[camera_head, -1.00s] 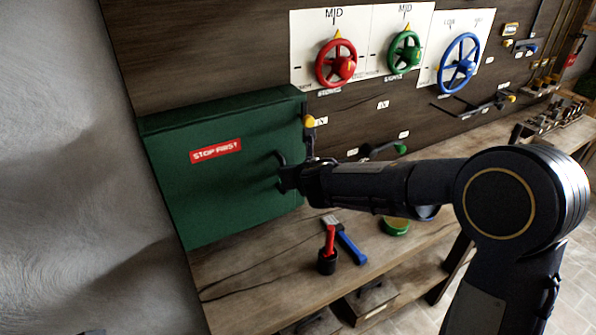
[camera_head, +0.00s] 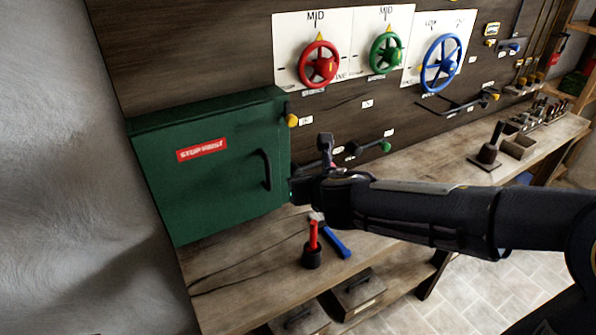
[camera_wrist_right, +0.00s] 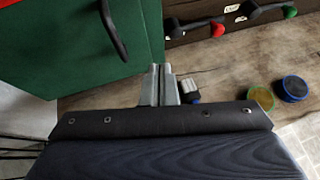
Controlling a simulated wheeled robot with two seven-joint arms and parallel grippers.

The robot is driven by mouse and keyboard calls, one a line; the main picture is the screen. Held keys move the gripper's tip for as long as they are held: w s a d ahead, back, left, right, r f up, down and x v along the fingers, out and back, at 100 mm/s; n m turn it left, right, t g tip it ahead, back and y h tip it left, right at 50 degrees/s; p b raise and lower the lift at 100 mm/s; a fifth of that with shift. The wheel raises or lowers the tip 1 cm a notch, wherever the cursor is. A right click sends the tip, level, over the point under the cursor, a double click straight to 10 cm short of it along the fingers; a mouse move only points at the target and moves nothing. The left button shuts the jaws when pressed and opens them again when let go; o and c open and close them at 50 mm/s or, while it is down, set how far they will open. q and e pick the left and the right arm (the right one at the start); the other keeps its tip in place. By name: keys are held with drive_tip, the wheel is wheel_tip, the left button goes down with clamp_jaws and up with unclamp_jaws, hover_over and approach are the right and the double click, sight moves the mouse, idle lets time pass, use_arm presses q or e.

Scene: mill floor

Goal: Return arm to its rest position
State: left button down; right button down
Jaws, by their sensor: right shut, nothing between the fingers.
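My right arm comes in from the right in the head view. Its gripper (camera_head: 294,194) is just right of the green cabinet (camera_head: 215,202), below and beside its dark handle (camera_head: 266,170). In the right wrist view the two grey fingertips (camera_wrist_right: 161,70) are together with nothing between them, apart from the cabinet handle (camera_wrist_right: 112,30). The cabinet door looks closed and has a red label (camera_head: 202,149). My left gripper is in neither view.
Below the arm, a black cup (camera_head: 312,258) with a red-handled tool and a blue-handled tool (camera_head: 337,243) are on the wooden bench (camera_head: 240,262). Red (camera_head: 318,65), green (camera_head: 386,53) and blue (camera_head: 441,63) wheels are on the wall panel. Dark levers (camera_head: 365,150) stick out above the bench.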

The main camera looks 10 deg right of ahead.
drive_tip(key=s+d+f+m+g+h, duration=0.2)
drive_tip(key=s+d+m+g, duration=0.1)
drive_tip(key=s+d+m, duration=1.25)
drive_tip(key=s+a+f+m+g+y, duration=0.1)
drive_tip(key=s+a+f+m+y, duration=0.1)
drive_tip(key=s+m, duration=0.5)
drive_tip(key=s+a+f+m+g+y, duration=0.2)
drive_tip(key=s+a+m, duration=0.2)
drive_tip(key=m, duration=1.2)
drive_tip(key=s, duration=0.3)
drive_tip(key=shift+a+f+y, duration=0.15)
drive_tip(key=shift+y, duration=0.15)
